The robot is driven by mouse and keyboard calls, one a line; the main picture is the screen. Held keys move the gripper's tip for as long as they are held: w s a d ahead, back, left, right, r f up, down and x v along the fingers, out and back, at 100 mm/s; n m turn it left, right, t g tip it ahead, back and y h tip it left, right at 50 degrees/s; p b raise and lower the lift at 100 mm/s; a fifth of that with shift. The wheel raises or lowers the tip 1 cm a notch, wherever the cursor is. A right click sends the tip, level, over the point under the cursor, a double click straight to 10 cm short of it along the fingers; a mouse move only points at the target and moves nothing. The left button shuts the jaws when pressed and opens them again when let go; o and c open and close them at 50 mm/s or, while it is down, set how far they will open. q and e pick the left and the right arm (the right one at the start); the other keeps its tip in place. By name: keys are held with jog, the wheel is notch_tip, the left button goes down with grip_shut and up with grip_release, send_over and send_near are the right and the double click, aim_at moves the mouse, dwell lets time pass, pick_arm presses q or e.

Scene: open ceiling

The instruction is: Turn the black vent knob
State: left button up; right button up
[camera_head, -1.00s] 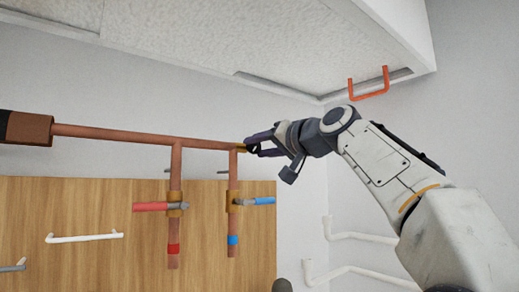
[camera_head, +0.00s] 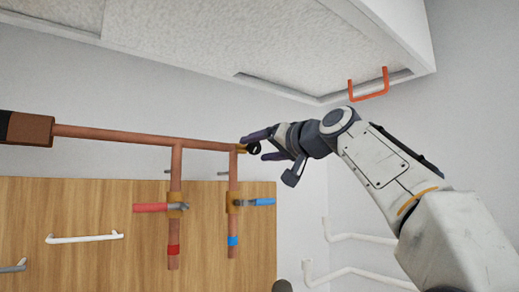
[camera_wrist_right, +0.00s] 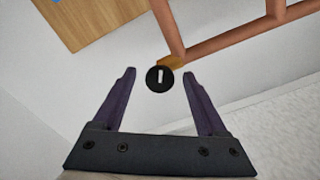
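The black vent knob (camera_wrist_right: 160,80) is round with a short white mark, nearly upright in the right wrist view. It sits at the brass end of the copper pipe; in the head view the knob (camera_head: 253,148) is small and dark. My right gripper (camera_head: 255,147) is open at the knob. In the right wrist view the open gripper (camera_wrist_right: 160,73) has one finger on each side of the knob, with a gap to both. My left gripper is not in view.
The copper pipe (camera_head: 110,134) runs left, with a red-handled valve (camera_head: 152,207) and a blue-handled valve (camera_head: 264,201) on branches below. A wooden panel (camera_head: 90,215) stands behind.

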jog(key=b+v, duration=0.4)
jog(key=v, duration=0.6)
jog(key=shift+s, duration=0.2)
jog(key=shift+w+d, duration=0.1)
jog(key=shift+d, duration=0.05)
